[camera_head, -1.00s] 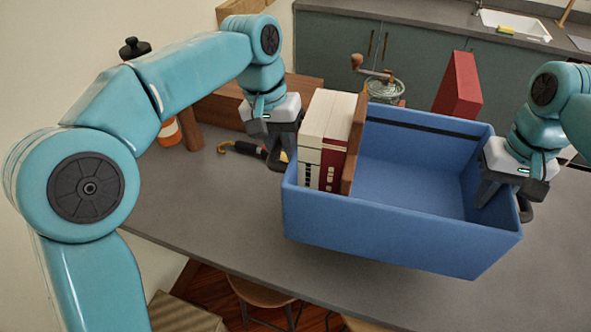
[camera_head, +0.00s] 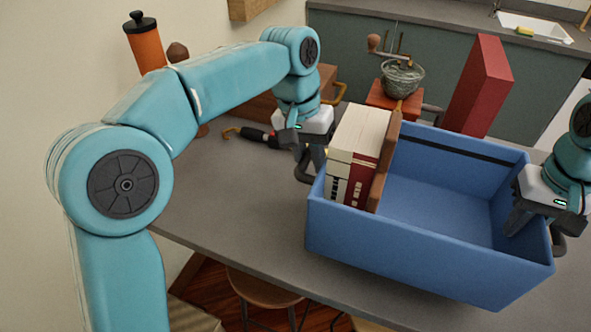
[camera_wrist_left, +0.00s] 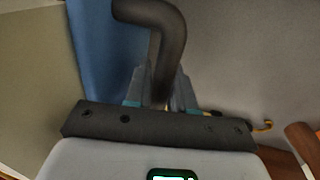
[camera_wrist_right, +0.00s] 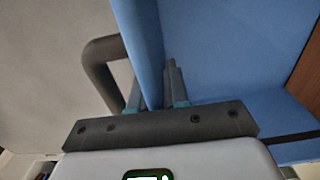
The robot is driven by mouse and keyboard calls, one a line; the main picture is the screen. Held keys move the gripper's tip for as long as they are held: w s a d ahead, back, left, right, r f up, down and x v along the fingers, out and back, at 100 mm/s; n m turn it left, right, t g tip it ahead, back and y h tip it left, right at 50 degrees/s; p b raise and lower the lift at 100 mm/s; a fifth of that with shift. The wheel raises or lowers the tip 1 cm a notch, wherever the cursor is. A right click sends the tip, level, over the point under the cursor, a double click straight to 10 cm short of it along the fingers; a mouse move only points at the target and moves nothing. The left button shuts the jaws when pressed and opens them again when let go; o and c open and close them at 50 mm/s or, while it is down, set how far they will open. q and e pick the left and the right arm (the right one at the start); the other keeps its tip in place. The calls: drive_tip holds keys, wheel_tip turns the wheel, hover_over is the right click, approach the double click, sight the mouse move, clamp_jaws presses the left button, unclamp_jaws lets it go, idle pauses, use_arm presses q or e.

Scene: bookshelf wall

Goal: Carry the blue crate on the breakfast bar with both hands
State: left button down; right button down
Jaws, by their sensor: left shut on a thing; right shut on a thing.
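The blue crate (camera_head: 425,255) is in the head view over the front part of the grey breakfast bar (camera_head: 225,205). I cannot tell whether its base touches the bar. Cream and dark-red books (camera_head: 355,150) and a brown board stand upright at its left end; the rest of its floor looks empty. My left gripper (camera_head: 312,165) is shut on the crate's dark handle (camera_wrist_left: 168,35) at the left end. My right gripper (camera_head: 518,218) is shut on the crate's right end wall (camera_wrist_right: 143,45), with one finger inside and the handle (camera_wrist_right: 100,65) beside it.
Behind the crate stand a coffee grinder (camera_head: 403,75) and a tall red box (camera_head: 480,85). A black-handled tool (camera_head: 258,136) lies left of my left gripper. An orange bottle (camera_head: 146,45) stands farther left. A stool (camera_head: 262,288) is below the bar's front edge.

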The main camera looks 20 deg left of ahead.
drive_tip(key=shift+a+f+b, duration=0.15)
drive_tip(key=shift+f+b, duration=0.2)
drive_tip(key=shift+f, duration=0.35)
drive_tip(key=shift+w+f, duration=0.15)
drive_tip(key=shift+f, duration=0.05)
drive_tip(key=shift+r, duration=0.15)
